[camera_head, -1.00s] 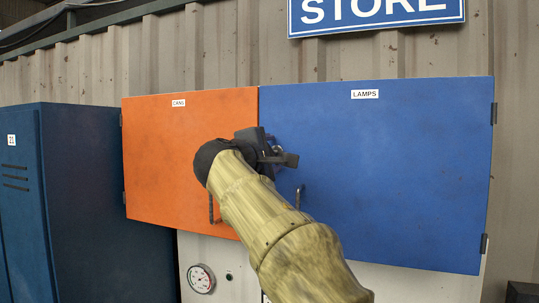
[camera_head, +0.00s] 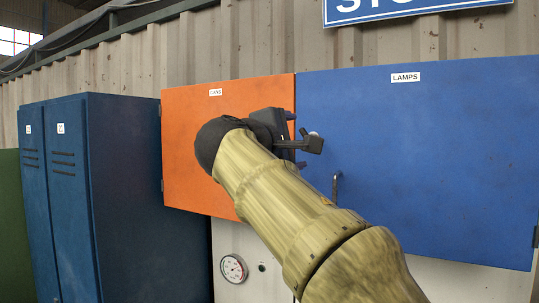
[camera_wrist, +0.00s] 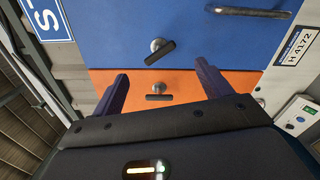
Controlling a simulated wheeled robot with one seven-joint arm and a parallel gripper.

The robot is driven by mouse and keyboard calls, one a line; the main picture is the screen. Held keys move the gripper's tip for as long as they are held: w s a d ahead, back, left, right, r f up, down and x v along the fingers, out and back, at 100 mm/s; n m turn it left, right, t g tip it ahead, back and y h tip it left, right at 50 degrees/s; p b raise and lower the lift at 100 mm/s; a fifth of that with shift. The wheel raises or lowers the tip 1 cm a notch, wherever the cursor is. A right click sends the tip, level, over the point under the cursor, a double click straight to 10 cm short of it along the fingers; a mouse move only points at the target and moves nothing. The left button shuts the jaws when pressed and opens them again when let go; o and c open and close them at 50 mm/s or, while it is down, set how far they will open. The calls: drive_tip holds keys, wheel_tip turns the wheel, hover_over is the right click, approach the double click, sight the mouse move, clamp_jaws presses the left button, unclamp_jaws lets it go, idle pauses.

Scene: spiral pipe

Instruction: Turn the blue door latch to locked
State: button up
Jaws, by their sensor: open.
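The blue door (camera_head: 430,150), labelled LAMPS, is shut. Its latch shows in the wrist view as a round grey knob with a dark lever (camera_wrist: 160,52), tilted across the picture. In the head view the blue door's latch (camera_head: 314,143) shows just right of my gripper, near the door's left edge. My gripper (camera_head: 294,140) is open and empty in front of the seam between the doors. In the wrist view my gripper's fingers (camera_wrist: 161,77) stand wide apart, with the latch beyond the tips and between them; no contact is visible.
The orange door (camera_head: 190,150) has a similar latch (camera_wrist: 157,97), its lever lying level in the wrist view. A bar handle (camera_head: 336,187) sticks out of the blue door below the latch. Blue lockers (camera_head: 125,190) stand at the left. A gauge (camera_head: 233,268) sits below the orange door.

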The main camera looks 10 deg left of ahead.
drive_tip(key=b+v, duration=0.2)
drive_tip(key=v, duration=0.7)
drive_tip(key=shift+s, duration=0.25)
